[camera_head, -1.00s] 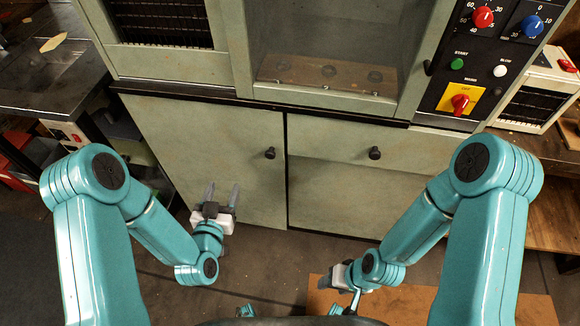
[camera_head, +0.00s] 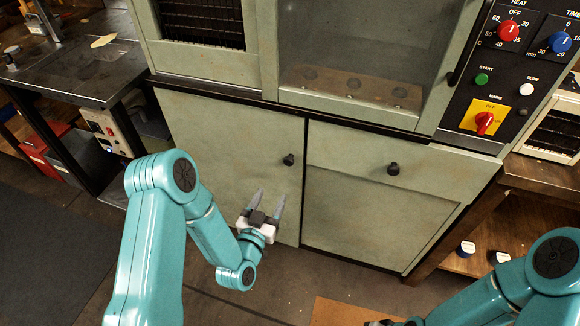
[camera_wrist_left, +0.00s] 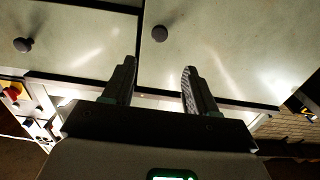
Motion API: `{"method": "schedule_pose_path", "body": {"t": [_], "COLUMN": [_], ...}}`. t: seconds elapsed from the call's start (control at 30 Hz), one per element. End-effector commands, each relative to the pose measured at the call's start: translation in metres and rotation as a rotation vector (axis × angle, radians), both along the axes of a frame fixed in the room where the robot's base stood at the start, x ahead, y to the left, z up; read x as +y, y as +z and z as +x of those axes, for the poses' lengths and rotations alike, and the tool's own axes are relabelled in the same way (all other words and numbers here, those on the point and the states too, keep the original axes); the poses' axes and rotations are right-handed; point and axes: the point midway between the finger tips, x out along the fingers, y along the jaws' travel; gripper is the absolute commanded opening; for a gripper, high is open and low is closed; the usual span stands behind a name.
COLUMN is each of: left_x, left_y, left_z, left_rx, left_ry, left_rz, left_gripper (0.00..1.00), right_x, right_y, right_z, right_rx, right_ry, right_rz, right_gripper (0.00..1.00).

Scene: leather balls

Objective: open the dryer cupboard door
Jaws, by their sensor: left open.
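The dryer cupboard door (camera_head: 215,140) is a pale green panel at the lower left of the dryer, and it is shut. Its black round knob (camera_head: 288,160) sits near its right edge. My left gripper (camera_head: 268,197) is open and empty, in front of the door, below and slightly left of the knob in the head view. In the left wrist view my left gripper (camera_wrist_left: 158,78) shows two parted fingers, with the door knob (camera_wrist_left: 160,33) beyond the gap between them, not touched. My right gripper is mostly cut off at the bottom edge of the head view (camera_head: 380,323).
Right of the door is a drawer front (camera_head: 345,155) with a similar black knob (camera_head: 393,168). A control panel (camera_head: 505,75) with red and blue dials is at upper right. A dark metal table (camera_head: 85,75) stands left. The floor before the door is clear.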

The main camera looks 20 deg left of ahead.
Motion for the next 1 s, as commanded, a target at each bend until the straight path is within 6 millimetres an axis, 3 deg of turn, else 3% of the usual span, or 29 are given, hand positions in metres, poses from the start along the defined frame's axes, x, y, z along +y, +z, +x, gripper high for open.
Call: {"method": "schedule_pose_path", "body": {"t": [0.3, 0.5, 0.7, 1.0], "left_x": [-0.006, -0.009, -0.011, -0.01], "left_y": [0.002, 0.001, 0.001, 0.0], "left_z": [0.076, 0.113, 0.13, 0.132], "left_rx": [-0.004, -0.002, -0.001, 0.001], "left_ry": [-0.002, -0.004, -0.005, -0.005], "left_rz": [0.001, 0.0, -0.001, -0.001], "left_gripper": [0.57, 0.57, 0.57, 0.57], "right_x": [0.0, 0.0, 0.0, 0.0], "right_y": [0.007, 0.008, 0.008, 0.008], "right_z": [0.0, 0.0, 0.0, 0.0], "right_rx": [0.0, 0.0, 0.0, 0.0], "right_ry": [0.0, 0.0, 0.0, 0.0], "right_rz": [0.0, 0.0, 0.0, 0.0], "right_gripper": [0.54, 0.54, 0.54, 0.54]}}
